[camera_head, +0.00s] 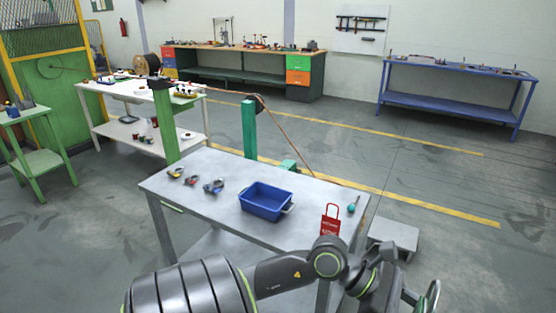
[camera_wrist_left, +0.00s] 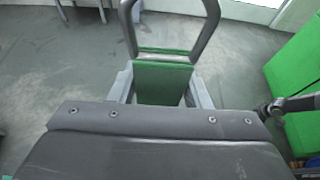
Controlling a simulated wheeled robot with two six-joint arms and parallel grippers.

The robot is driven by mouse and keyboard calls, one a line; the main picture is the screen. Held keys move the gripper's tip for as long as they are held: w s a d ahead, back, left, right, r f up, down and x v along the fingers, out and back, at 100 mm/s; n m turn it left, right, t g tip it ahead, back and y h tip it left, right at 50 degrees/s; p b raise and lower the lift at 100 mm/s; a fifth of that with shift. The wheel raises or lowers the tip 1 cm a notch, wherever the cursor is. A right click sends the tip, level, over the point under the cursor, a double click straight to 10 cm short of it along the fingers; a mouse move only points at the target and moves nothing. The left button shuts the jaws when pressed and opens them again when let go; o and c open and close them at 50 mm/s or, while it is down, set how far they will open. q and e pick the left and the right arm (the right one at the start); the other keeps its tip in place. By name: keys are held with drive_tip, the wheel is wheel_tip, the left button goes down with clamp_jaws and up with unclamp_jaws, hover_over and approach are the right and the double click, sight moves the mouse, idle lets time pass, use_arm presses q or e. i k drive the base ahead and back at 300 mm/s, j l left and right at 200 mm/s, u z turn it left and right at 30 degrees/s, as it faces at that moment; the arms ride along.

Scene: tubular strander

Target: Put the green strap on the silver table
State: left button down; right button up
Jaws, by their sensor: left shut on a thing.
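The silver table (camera_head: 225,208) stands in the middle of the head view. My left arm reaches across its front edge, and my left gripper (camera_wrist_left: 160,85) is at the lower right of that view, beyond the table's right side. In the left wrist view it is shut on the green strap (camera_wrist_left: 162,80), whose flat green part sits between the two fingers. A dark loop of the strap rises beyond the fingertips. In the head view the strap's loop (camera_head: 434,296) shows at the lower right edge, off the table. My right gripper is not in view.
On the silver table are a blue bin (camera_head: 266,202), a red tag (camera_head: 330,220), a teal-handled tool (camera_head: 353,205) and several small tools at the left. A low grey step (camera_head: 394,238) stands right of the table. Bare tabletop lies in front of the bin.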

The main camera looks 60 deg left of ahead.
sight(229, 193)
drive_tip(key=j+u, duration=0.15)
drive_tip(key=u, duration=1.4)
drive_tip(key=i+j+u, duration=0.15)
drive_tip(key=i, duration=0.5)
drive_tip(key=i+j+u, duration=0.1)
drive_tip(key=i, duration=0.55)
drive_tip(key=j, duration=0.05)
